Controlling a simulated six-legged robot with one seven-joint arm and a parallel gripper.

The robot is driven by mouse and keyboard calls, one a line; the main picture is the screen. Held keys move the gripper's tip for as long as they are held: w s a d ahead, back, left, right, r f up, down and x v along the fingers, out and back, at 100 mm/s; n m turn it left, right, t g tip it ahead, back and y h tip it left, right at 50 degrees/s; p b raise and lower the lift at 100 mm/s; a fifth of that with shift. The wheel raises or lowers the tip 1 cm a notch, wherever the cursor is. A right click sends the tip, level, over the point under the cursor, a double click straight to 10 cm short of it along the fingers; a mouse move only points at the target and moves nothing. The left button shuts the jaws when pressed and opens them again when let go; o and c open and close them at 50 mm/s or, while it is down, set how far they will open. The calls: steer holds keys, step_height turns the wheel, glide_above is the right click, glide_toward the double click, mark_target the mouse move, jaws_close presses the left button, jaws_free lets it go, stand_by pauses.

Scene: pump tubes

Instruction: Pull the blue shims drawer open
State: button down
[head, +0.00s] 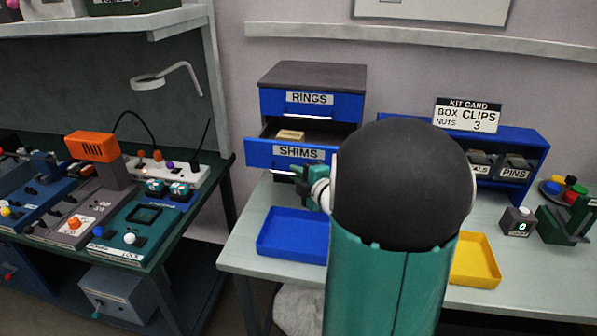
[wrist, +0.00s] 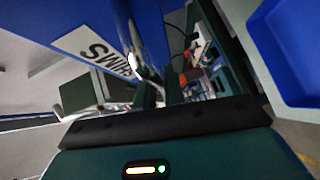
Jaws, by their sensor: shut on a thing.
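The blue shims drawer (head: 284,154) is pulled out from the small blue cabinet (head: 313,76), below the rings drawer (head: 312,105). Its open top shows a tan block (head: 290,135) inside. My gripper (head: 300,175) is at the front of this drawer, under its SHIMS label, and is shut on its handle. My arm hides the right part of the drawer front. In the wrist view, the blue drawer front with its white label (wrist: 98,52) fills the upper left, close to my gripper (wrist: 150,92). The fingertips are partly hidden there.
A blue tray (head: 292,233) lies on the table below the drawer, and a yellow tray (head: 474,260) lies to the right of my arm. A blue rack (head: 520,146) with bins stands at the back right. A separate bench (head: 135,240) with devices is at left, across a gap.

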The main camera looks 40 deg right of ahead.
steer(key=shift+s+a, duration=0.15)
steer(key=shift+s, duration=0.05)
stand_by(0.3)
steer(key=c, duration=1.5)
jaws_free()
steer(key=s+a+r, duration=0.1)
steer(key=s+r, duration=0.1)
steer(key=s, duration=1.1)
steer(key=shift+s+a, duration=0.3)
steer(key=shift+w, duration=0.1)
